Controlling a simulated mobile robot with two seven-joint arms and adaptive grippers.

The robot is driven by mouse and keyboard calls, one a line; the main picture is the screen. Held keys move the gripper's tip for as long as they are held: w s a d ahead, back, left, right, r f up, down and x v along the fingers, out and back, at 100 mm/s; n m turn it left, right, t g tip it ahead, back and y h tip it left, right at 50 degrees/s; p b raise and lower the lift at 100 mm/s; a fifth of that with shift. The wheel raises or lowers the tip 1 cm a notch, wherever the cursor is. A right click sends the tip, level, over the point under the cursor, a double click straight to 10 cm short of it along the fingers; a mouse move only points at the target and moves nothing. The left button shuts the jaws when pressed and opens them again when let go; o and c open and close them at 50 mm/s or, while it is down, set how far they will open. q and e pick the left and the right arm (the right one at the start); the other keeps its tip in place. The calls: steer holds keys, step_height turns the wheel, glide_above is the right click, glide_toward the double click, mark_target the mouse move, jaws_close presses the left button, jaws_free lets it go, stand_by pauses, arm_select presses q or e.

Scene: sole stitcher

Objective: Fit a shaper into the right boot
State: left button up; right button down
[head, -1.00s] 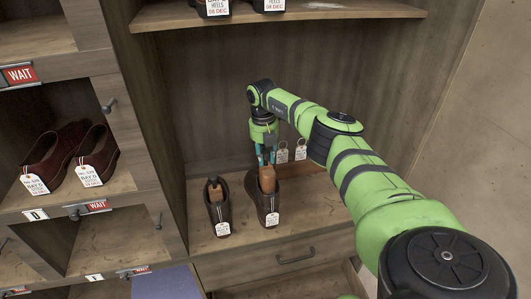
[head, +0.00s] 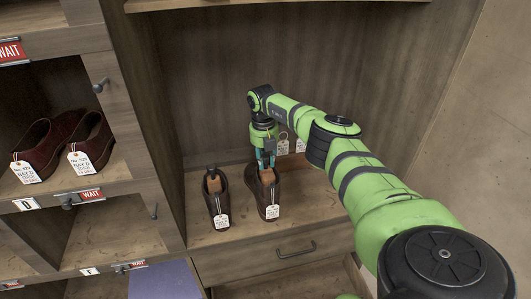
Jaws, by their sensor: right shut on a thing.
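Two dark brown boots with white tags stand side by side on the shelf. The right boot (head: 258,190) has a light brown wooden shaper (head: 267,177) in its opening; only the shaper's upper part shows. My right gripper (head: 265,164) comes down from above and is shut on the shaper at the boot's mouth. The left boot (head: 219,206) has a brown shaper (head: 214,185) with a dark knob in its opening. My left gripper is not in view.
A drawer with a handle (head: 295,250) is below the shelf. Cubbies with dark red shoes (head: 92,142) stand at left.

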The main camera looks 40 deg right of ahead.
steer(key=shift+f, duration=0.2)
steer(key=c, duration=0.9)
jaws_free()
steer(key=shift+s, duration=0.1)
steer(key=shift+r, duration=0.15)
steer(key=r, duration=1.1)
steer(key=shift+w+a+r, duration=0.2)
steer(key=shift+r, duration=0.2)
